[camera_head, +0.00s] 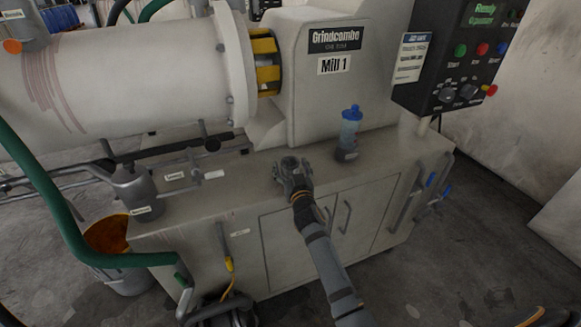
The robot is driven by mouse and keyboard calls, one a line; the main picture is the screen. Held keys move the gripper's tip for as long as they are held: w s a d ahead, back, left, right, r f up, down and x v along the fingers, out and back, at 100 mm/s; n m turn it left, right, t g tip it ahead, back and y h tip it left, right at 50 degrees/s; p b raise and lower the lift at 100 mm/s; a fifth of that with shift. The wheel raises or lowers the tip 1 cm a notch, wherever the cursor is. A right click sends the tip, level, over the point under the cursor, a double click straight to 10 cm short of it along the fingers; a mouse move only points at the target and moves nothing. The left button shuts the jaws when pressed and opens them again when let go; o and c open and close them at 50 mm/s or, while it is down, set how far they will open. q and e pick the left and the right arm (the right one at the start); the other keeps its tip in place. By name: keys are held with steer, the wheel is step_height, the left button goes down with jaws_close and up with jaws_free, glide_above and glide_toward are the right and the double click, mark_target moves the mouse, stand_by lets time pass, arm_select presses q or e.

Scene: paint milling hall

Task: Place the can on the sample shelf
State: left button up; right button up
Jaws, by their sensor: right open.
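My right gripper (291,172) is over the front part of the grey cabinet top (225,192), below the mill housing. It is open; a dark round shape shows between its fingers, and I cannot tell if that is a separate thing. I cannot make out a can for certain. A grey cylindrical vessel (135,190) with a label stands at the left end of the cabinet top. I see no sample shelf. My left gripper is not in view.
A blue-capped bottle (350,130) stands right of my gripper, with a dark item at its base. The mill drum (120,85) and control box (455,55) rise behind. A bucket (125,280) with orange contents and a green hose (60,215) are at left.

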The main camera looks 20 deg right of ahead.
steer(key=shift+r, duration=0.1)
steer(key=shift+s+p, duration=0.2)
steer(key=shift+p, duration=0.1)
steer(key=s+a+p, duration=0.1)
steer(key=s, duration=1)
steer(key=shift+s+a, duration=0.25)
